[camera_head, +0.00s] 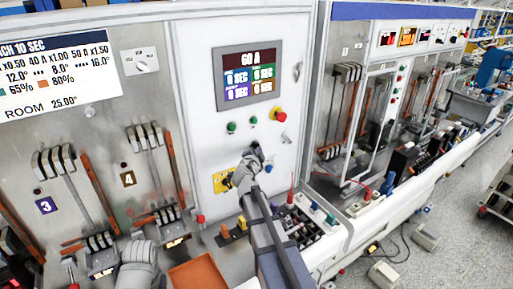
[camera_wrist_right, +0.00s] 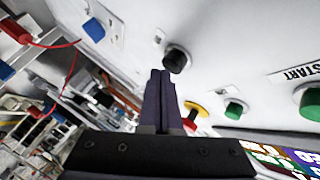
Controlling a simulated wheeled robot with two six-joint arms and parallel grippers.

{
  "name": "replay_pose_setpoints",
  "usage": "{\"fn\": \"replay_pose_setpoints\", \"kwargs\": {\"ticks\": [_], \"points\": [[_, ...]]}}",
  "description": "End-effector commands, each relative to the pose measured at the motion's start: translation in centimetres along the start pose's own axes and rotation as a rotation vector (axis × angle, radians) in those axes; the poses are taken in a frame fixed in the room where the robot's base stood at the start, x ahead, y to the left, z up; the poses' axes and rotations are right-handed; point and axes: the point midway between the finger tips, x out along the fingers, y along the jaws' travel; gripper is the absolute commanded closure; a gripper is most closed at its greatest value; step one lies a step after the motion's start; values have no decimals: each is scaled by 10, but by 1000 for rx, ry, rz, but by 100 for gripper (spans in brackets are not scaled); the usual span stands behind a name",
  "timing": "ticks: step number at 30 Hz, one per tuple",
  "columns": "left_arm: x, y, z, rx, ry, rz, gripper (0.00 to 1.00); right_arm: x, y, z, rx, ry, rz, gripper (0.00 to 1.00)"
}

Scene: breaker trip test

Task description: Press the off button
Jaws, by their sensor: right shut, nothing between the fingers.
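On the white panel in the head view are a green button (camera_head: 231,127), a second green button (camera_head: 253,121) and a red button (camera_head: 281,116). The wrist view shows a green button (camera_wrist_right: 311,101) by a START label, another green button (camera_wrist_right: 235,109) and the red button on a yellow ring (camera_wrist_right: 196,112). I cannot read which one is marked off. My right gripper (camera_head: 246,168) is below the buttons in the head view. Its shut, empty fingers (camera_wrist_right: 160,75) are close to a black knob (camera_wrist_right: 177,60); contact is unclear. My left gripper (camera_head: 140,264) is at lower left, its fingers unclear.
A display (camera_head: 248,76) reading 60 A is above the buttons. Breaker levers (camera_head: 150,136) stand to the left. An orange tray (camera_head: 197,272) and a box of terminals (camera_head: 300,222) lie on the bench below. Red cables (camera_wrist_right: 72,65) show in the wrist view.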

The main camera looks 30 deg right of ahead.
Motion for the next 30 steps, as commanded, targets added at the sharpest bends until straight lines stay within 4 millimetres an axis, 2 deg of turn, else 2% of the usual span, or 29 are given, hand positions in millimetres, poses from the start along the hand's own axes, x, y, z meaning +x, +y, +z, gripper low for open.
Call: {"fn": "replay_pose_setpoints", "kwargs": {"ticks": [30], "points": [[0, 0, 0, 0, 0, 0, 50, 7, -5, 5, 0, 0, 0, 100]]}}
